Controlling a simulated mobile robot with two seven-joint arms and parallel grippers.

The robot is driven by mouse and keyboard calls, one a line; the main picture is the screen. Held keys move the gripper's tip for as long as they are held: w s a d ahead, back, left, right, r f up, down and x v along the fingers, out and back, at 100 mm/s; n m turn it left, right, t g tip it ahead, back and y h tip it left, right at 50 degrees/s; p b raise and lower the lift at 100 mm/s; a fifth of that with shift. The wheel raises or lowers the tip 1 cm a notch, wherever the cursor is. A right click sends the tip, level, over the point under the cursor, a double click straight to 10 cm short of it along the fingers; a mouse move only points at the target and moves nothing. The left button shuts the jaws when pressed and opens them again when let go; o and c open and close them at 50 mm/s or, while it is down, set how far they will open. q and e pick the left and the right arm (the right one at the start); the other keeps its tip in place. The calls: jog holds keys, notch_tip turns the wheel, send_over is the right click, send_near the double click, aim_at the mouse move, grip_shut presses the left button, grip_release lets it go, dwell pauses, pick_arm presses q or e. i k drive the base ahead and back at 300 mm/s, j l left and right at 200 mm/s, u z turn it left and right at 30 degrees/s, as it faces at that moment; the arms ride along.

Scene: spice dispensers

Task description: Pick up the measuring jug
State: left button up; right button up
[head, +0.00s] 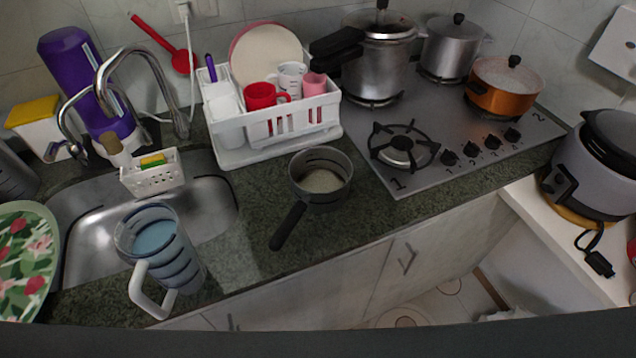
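The measuring jug (174,248) is a clear cup with dark bands, a pale handle and bluish contents. It stands on the dark green counter at the front edge of the sink, at the lower left of the head view. Its handle points toward the front edge of the counter. Nothing touches the jug that I can see. Neither my left nor my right gripper shows in the head view.
The sink (84,232) lies behind and left of the jug. A floral plate (24,262) is at the far left. A saucepan (321,178) with a dark handle stands to the right. The faucet (107,75), dish rack (233,157) and stove (440,170) are farther back.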

aim_at(153, 236)
jog(key=u, duration=1.25)
